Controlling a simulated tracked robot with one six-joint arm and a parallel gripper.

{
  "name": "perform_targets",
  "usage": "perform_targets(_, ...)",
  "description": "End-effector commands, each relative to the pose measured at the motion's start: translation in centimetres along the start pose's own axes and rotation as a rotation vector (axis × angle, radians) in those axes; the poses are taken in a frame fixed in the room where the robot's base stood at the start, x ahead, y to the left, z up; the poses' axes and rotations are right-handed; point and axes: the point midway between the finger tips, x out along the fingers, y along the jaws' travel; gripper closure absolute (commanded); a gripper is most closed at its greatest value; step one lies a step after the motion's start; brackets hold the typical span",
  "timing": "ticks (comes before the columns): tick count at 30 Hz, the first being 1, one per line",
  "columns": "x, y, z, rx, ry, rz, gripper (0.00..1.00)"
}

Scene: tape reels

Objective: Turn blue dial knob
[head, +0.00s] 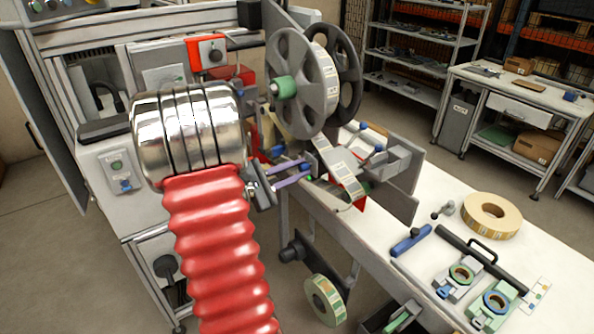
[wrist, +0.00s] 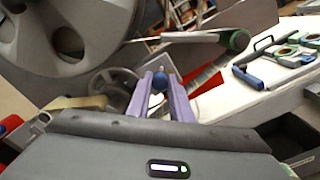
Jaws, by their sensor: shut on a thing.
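The blue dial knob (wrist: 159,84) shows as a small round blue knob between the two purple fingers of my gripper (wrist: 160,77) in the wrist view. The fingers stand on either side of it and are shut on it. In the head view my gripper (head: 305,172) is beside the labelling machine, below the large grey reel (head: 303,83). A small blue spot shows at the fingertips there, partly hidden by the fingers. Whether the knob has turned cannot be told.
A label strip (head: 345,176) runs down from the reel, close right of my gripper. Other blue knobs (head: 379,148) sit on the grey mechanism. The white bench (head: 432,200) holds a tape roll (head: 491,215), a black handle and green-blue fixtures (head: 494,304). Shelves stand behind.

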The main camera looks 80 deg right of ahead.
Motion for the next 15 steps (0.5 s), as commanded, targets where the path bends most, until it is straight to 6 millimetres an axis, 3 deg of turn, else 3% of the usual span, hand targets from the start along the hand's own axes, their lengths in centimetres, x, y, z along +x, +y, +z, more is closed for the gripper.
perform_targets(15,0.01,-0.16,-0.01,-0.163,0.000,-0.004,1.00)
